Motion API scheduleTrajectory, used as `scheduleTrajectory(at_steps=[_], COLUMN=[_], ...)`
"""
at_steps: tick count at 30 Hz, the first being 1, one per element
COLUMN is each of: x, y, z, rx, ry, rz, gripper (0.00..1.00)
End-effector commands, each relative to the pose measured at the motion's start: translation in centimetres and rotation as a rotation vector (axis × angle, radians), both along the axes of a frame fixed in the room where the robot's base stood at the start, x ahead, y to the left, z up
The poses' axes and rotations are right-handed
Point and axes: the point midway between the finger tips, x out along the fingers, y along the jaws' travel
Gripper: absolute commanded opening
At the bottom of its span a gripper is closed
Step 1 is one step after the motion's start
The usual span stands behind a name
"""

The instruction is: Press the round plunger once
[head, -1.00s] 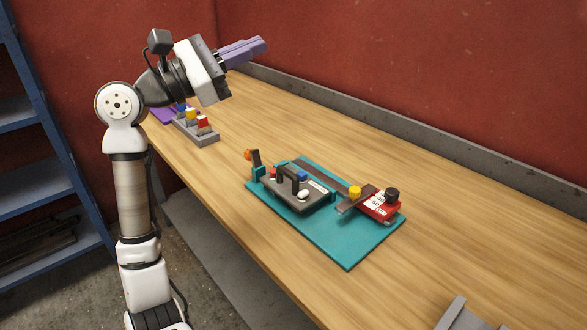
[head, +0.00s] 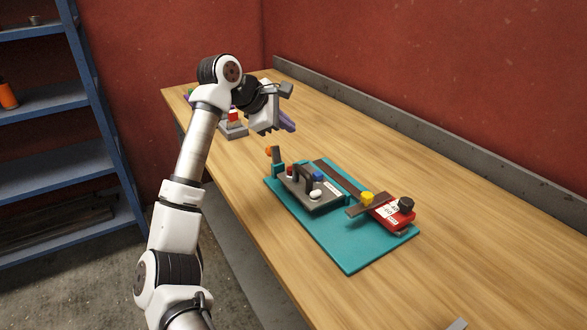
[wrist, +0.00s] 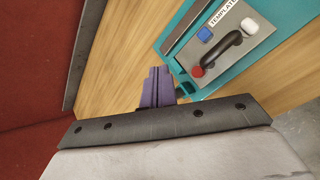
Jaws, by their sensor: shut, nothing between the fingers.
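A teal board (head: 350,255) lies on the bench and carries a fixture. At its right end is a red block (head: 398,220) with a round black knob (head: 406,204) on top; a yellow knob (head: 367,198) stands beside it. At its left, a grey plate (head: 318,206) holds a black handle (head: 303,177) and red, blue and white buttons. I cannot tell for sure which round part is the plunger. My gripper (head: 291,127), with purple fingers, is shut and empty, above the bench behind the board's left end. The purple fingers also show in the wrist view (wrist: 158,75).
An orange-tipped lever (head: 269,151) stands at the board's left corner. A grey block with a red button (head: 234,118) sits farther back, beside my arm. Blue shelves (head: 95,100) stand at left.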

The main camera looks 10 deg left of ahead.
Motion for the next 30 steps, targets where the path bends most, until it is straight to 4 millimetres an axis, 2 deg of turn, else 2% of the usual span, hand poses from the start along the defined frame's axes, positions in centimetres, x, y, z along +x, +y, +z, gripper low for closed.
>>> scheduleTrajectory(at_steps=[8, 14, 24, 30], x=[0.0, 0.0, 0.0, 0.0], y=[-0.1, -0.1, -0.1, -0.1], z=[-0.8, -3.0, -7.8, -8.8], rx=[-0.004, -0.004, -0.003, -0.004], ry=[0.0, 0.0, -0.001, -0.001], rz=[-0.001, -0.001, 0.0, -0.001], gripper=[0.0, 0.0, 0.0, 0.0])
